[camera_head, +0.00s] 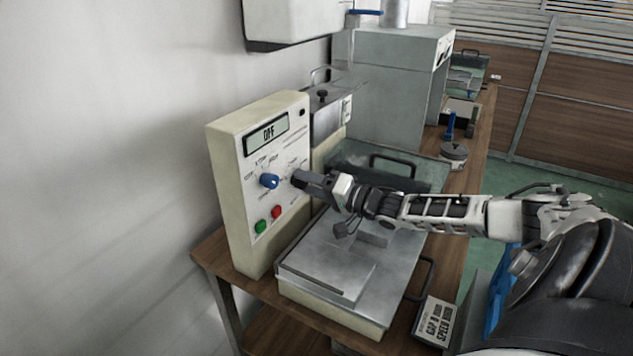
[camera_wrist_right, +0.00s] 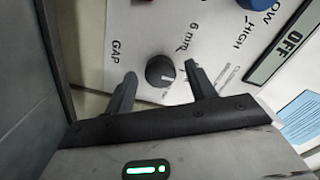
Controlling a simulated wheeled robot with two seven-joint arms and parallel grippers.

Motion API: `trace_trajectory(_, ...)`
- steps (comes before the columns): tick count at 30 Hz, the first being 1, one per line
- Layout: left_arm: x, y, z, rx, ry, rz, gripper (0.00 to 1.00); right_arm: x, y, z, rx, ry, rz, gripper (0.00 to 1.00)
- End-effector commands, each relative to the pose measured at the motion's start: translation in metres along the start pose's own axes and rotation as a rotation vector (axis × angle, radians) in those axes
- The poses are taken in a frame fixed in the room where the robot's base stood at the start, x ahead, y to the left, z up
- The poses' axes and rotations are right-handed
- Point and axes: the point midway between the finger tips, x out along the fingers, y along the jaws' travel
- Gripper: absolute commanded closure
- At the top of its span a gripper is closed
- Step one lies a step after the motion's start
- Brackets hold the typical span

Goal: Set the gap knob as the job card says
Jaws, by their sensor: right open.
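The black gap knob (camera_wrist_right: 160,71) is on the machine's control panel (camera_wrist_right: 130,30), by the printed words "GAP" and "6 mm". A pale pointer line shows on its face, towards my gripper in the wrist view. My right gripper (camera_wrist_right: 161,78) is open, with one finger on each side of the knob; contact is not clear. In the head view my right gripper (camera_head: 301,180) is at the panel and largely covers the knob. The job card (camera_head: 436,322) lies at the bench's front right; it reads "GAP" and "SPEED", the values too small to read surely. My left gripper is out of view.
A blue knob (camera_head: 269,181) sits left of the gap knob, above a green button (camera_head: 261,226) and a red button (camera_head: 276,212). The display (camera_head: 266,134) reads "OFF". A metal tray plate (camera_head: 325,262) lies below my right arm. A grey machine housing (camera_head: 390,80) stands behind.

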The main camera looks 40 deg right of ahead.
Motion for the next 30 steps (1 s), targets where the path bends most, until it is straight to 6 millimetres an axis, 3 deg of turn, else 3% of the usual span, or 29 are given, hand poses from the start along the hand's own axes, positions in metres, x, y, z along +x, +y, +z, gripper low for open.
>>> trace_trajectory(8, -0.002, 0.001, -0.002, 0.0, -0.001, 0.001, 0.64, -0.025, 0.001, 0.001, 0.0, -0.004, 0.005, 0.44)
trace_trajectory(21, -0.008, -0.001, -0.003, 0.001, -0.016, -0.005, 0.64, -0.1, 0.001, 0.001, 0.0, -0.006, 0.007, 0.44)
trace_trajectory(30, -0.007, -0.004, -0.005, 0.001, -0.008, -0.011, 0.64, -0.14, 0.001, 0.001, -0.001, -0.008, 0.004, 0.44)
